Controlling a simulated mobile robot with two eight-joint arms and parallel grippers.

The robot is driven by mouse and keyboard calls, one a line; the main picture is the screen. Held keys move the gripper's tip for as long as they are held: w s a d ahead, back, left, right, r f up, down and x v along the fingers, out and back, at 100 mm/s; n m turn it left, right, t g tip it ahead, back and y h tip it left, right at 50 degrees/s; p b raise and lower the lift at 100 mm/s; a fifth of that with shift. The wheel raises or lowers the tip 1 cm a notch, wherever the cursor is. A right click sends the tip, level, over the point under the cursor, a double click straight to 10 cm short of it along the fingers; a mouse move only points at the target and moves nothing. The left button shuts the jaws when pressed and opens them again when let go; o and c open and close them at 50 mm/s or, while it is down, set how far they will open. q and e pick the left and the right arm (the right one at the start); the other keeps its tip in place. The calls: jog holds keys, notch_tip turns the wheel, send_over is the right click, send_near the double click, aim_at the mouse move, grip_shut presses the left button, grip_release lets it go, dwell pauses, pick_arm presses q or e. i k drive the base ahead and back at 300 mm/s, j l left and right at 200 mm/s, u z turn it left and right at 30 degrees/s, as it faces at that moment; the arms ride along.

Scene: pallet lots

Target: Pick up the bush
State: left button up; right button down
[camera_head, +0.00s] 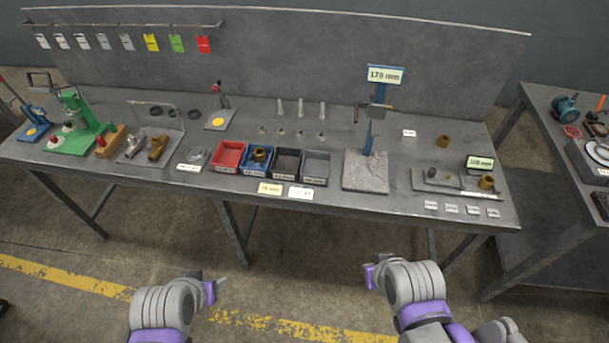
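Several brown-gold bushes show. One bush (443,141) stands alone on the right part of the bench. A second bush (487,182) is at the right end of a grey measuring fixture (447,184). A third, also brown-gold, bush (260,154) is in the blue bin (246,169). My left gripper (209,281) is in front of the bench, over the floor, apart from all of them. My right gripper (373,269) is also in front of the bench, touching nothing I can see. The finger gaps are too small and turned away to judge.
The grey bench (330,206) carries a red bin (228,156), dark and grey bins, a stand with a "179 mm" display (385,75), a second display (480,163), green press (82,126) and small labels. Another bench (540,148) stands at right. Floor in front is clear.

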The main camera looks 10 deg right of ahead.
aim_at(486, 181)
jog(key=z, duration=1.7)
jog(key=i+l, duration=0.25)
jog(key=i, duration=0.2)
jog(key=i+l+u, duration=0.65)
jog(key=i+l, duration=0.15)
jog(key=u, duration=1)
